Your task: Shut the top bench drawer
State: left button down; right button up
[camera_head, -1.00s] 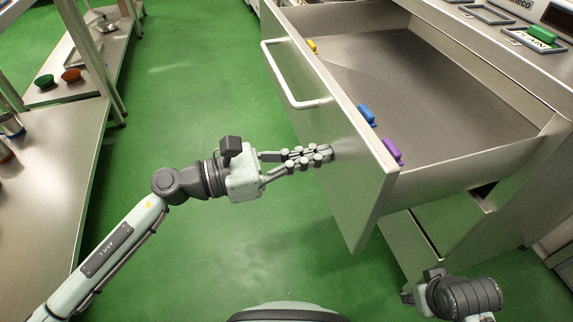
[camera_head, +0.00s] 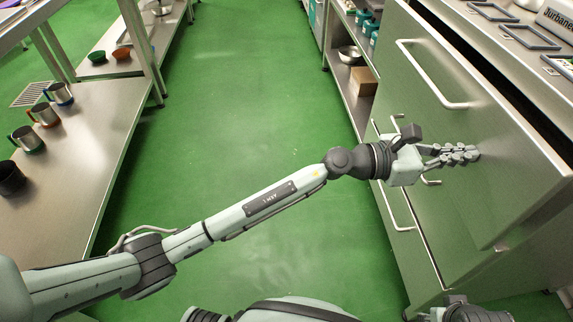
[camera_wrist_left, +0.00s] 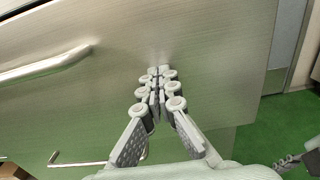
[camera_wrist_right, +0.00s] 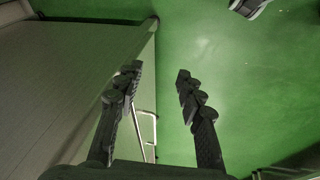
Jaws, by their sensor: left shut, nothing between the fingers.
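The top bench drawer's broad steel front (camera_head: 470,100) fills the right of the head view, with a bar handle (camera_head: 432,76) on it. A narrow dark gap shows between its upper edge and the bench top, and its inside is hardly visible. My left gripper (camera_head: 474,152) is shut and empty, its fingertips against the drawer front, right of and below the handle. The left wrist view shows the fingertips (camera_wrist_left: 160,72) at the steel face (camera_wrist_left: 210,60), with the handle (camera_wrist_left: 45,66) to the left. My right gripper (camera_wrist_right: 157,80) is open and empty, low beside the bench.
Lower drawers with handles (camera_head: 392,205) sit beneath. A shelf with a metal bowl (camera_head: 350,54) and a cardboard box (camera_head: 363,82) stands beyond. A steel table (camera_head: 60,180) with several mugs is at left. Green floor (camera_head: 240,130) between is clear.

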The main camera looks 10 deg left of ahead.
aim_at(487, 151)
pick_arm(q)
jog(key=x, duration=0.5)
jog(key=shift+w+d, duration=0.1)
pick_arm(e)
jog(key=shift+s+d+r, duration=0.1)
jog(key=shift+s+r, duration=0.05)
jog(key=shift+r, duration=0.55)
pick_arm(q)
jog(key=shift+r, duration=0.15)
pick_arm(e)
jog(key=shift+s, duration=0.15)
jog(key=shift+f, duration=0.1)
